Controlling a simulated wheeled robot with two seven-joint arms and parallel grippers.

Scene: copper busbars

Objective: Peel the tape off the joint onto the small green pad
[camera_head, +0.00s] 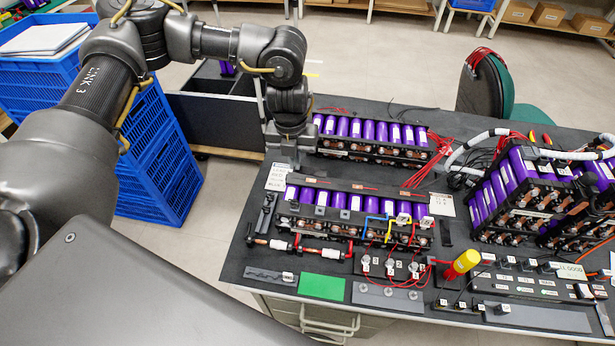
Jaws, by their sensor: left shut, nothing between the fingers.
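The small green pad (321,286) lies flat and bare near the front edge of the dark table. Behind it a thin rod with red, white and copper-coloured sections (308,250) runs left to right in front of the near battery row. The joint and its tape seem to be on this rod, but I cannot tell which section is the tape. My left gripper (291,162) points down at the left end of the battery rows, behind the rod and pad. It is shut and empty, apart from both. My right gripper is not in view.
Purple battery rows (372,130) stand behind and to the right of my left gripper, with loose red wires. A yellow-handled tool (463,263) stands right of the pad. Grey strips (388,298) flank the pad. Blue crates (150,150) stand on the floor at left.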

